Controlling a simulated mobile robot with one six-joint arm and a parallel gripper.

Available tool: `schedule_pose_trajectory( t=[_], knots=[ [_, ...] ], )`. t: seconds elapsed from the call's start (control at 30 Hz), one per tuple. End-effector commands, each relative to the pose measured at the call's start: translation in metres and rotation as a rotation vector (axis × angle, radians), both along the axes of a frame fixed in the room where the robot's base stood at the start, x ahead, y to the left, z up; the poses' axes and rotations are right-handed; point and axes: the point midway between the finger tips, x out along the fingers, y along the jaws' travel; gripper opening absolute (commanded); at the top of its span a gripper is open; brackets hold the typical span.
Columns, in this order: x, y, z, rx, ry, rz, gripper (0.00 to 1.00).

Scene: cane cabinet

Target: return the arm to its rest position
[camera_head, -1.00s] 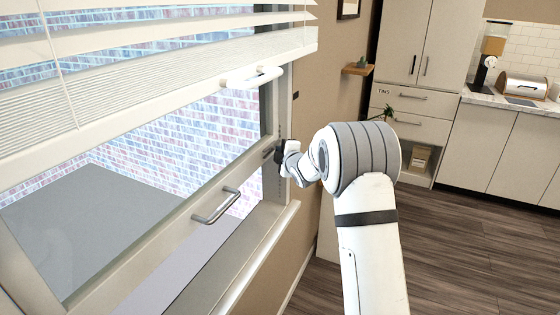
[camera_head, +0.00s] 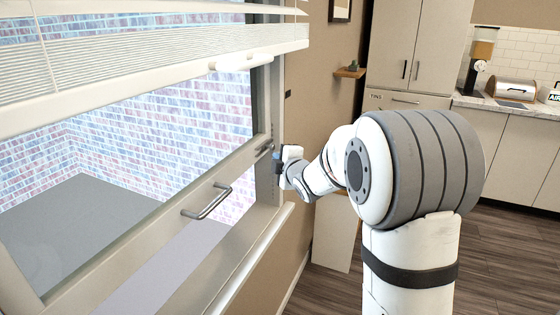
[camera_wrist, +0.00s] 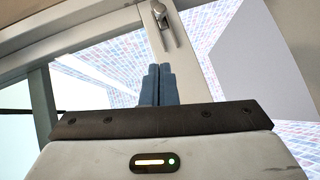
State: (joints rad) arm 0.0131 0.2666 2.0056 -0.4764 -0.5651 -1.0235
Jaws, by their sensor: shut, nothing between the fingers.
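My gripper (camera_wrist: 159,85) shows in the wrist view with its two blue fingers together and nothing between them. In the head view my gripper (camera_head: 277,162) is small and partly hidden by my wrist, close to the right side of the window frame. My white and grey arm (camera_head: 400,190) is bent and fills the right middle of the head view. The window sash (camera_head: 150,232) stands to the left of the gripper, with a metal handle (camera_head: 207,203) on its lower rail. A handle or latch (camera_wrist: 163,22) shows ahead of the fingertips in the wrist view.
White blinds (camera_head: 150,60) hang over the upper window. The sill (camera_head: 240,270) runs below it. A small wall shelf (camera_head: 350,72) is behind my arm. Cabinets (camera_head: 420,45) and a counter (camera_head: 510,107) stand at the back right. Wooden floor (camera_head: 500,255) is open at right.

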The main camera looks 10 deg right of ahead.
Motion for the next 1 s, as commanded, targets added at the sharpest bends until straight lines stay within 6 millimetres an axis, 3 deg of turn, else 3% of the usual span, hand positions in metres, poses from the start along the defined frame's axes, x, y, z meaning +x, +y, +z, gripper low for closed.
schedule_pose_trajectory(
  t=[0.37, 0.47, 0.57, 0.67, 0.8, 1.0],
  knots=[
    [0.0, -0.001, 0.0, 0.0, 0.0, -0.001, 0.0],
    [-0.021, -0.012, 0.005, 0.071, 0.093, -0.079, 0.0],
    [-0.059, -0.028, 0.005, 0.195, 0.245, -0.212, 0.0],
    [-0.111, -0.044, -0.001, 0.347, 0.416, -0.377, 0.0],
    [-0.195, -0.056, -0.015, 0.561, 0.643, -0.621, 0.0],
    [-0.318, -0.053, -0.036, 0.813, 0.925, -0.959, 0.0]
  ],
)
